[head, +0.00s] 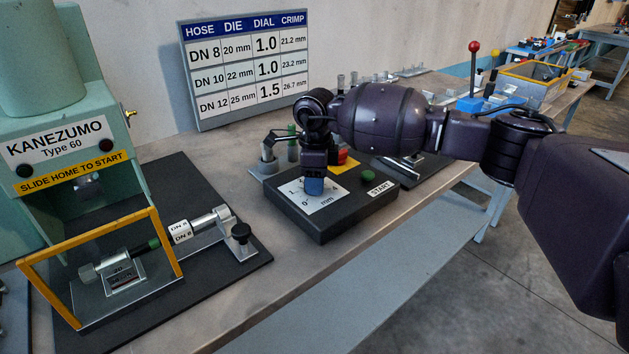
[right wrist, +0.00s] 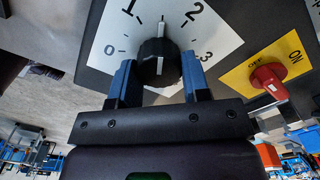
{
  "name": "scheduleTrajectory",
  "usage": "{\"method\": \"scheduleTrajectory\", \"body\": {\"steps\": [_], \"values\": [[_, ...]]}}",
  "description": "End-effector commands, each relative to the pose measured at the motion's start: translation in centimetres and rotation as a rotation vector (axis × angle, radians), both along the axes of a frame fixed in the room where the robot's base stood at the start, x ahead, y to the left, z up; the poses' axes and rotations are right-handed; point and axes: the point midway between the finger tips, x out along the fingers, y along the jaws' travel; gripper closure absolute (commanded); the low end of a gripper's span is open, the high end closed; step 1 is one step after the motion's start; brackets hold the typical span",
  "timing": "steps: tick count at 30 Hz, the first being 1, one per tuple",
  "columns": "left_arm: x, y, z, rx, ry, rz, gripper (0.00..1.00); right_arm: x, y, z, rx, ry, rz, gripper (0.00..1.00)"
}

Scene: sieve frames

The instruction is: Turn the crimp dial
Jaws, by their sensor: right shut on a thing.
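The crimp dial is a black round knob (right wrist: 157,62) with a white pointer line, on a white scale plate (right wrist: 110,48) marked 0 to 3 in the right wrist view. The pointer aims up the picture, about midway between 1 and 2. My right gripper (right wrist: 157,78) has its blue fingers on both sides of the knob and is shut on it. In the head view the right gripper (head: 313,186) stands over the scale plate (head: 322,203) on the dark control box (head: 325,222) and hides the dial. My left gripper is not in view.
A red switch (right wrist: 268,80) on a yellow plate sits beside the dial. The START label (head: 381,188) is on the box. A chart (head: 247,65) lists DN 8 with dial 1.0. The green press (head: 60,115) stands left, with a hose tagged DN 8 (head: 181,233).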

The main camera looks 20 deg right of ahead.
Motion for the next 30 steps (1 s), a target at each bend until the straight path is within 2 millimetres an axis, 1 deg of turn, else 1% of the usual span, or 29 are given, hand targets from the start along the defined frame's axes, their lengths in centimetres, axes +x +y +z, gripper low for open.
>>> {"method": "scheduleTrajectory", "body": {"steps": [1, 6, 15, 21, 30], "values": [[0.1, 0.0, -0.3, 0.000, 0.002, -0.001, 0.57, 0.1, 0.0, -0.2, 0.000, 0.001, 0.043, 0.80], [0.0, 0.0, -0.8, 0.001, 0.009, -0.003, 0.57, 0.1, 0.0, -0.2, 0.000, 0.001, 0.194, 0.80], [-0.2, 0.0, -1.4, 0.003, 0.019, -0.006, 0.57, 0.2, 0.0, -0.2, 0.001, 0.001, 0.400, 0.80], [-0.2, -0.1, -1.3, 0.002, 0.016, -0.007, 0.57, 0.3, 0.0, -0.1, 0.001, 0.000, 0.478, 0.80], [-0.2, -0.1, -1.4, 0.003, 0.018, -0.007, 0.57, 0.3, 0.0, 0.0, 0.001, 0.000, 0.517, 0.80]]}}
